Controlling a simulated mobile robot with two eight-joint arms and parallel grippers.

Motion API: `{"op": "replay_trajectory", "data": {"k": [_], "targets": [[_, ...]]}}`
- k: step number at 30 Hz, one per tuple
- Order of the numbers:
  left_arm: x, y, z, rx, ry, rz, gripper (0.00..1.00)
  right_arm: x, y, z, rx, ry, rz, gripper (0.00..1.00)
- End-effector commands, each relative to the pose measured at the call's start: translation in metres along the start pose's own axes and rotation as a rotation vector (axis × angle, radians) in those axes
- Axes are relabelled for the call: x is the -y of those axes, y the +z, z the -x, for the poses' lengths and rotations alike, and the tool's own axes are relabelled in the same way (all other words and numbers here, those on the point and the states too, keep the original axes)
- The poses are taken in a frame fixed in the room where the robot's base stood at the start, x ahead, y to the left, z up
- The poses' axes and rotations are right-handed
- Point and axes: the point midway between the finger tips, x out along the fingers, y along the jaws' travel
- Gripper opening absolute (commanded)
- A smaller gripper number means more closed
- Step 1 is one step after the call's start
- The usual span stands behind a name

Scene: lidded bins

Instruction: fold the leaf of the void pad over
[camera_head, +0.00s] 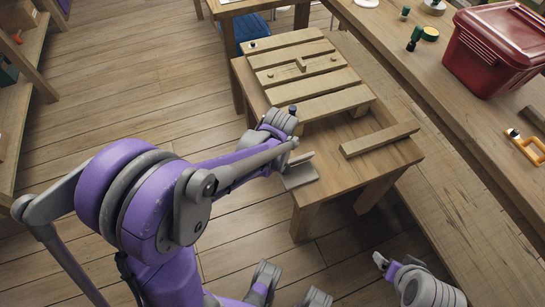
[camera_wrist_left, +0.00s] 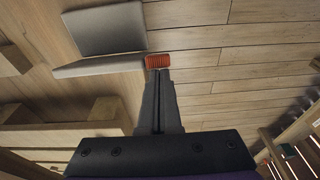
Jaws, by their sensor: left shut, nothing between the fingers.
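The void pad (camera_head: 300,178) is a thin plain grey piece at the near left corner of the low wooden table. Its two leaves meet at a crease; one lies low and the other leaf (camera_head: 299,160) looks tilted up. In the left wrist view, the broad leaf (camera_wrist_left: 105,27) and the narrow-looking leaf (camera_wrist_left: 100,66) are left of my left gripper (camera_wrist_left: 158,62). That gripper is shut and empty, its red ribbed tip close beside the pad's end; contact cannot be told. My right gripper (camera_head: 382,262) is at the lower right, away from the table; its jaws are unclear.
The low table (camera_head: 395,160) carries several wooden slats (camera_head: 310,82) and a loose bar (camera_head: 378,139) at the right. A long bench (camera_head: 455,130) on the right holds a red lidded bin (camera_head: 490,55) and an orange-handled item (camera_head: 525,148). Open floor lies left.

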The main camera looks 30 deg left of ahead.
Motion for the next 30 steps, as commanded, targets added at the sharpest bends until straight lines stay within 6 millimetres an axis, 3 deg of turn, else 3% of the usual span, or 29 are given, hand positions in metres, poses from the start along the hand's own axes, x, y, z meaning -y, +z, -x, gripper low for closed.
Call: {"op": "replay_trajectory", "data": {"k": [14,30], "targets": [[-0.001,0.042,-0.007,-0.383,0.004,-0.009,0.00,0.000,0.015,-0.028,0.010,0.000,0.000,0.88],[-0.002,0.082,-0.031,-0.876,0.005,-0.004,0.00,0.000,0.042,-0.091,0.034,0.000,0.000,0.88]]}}
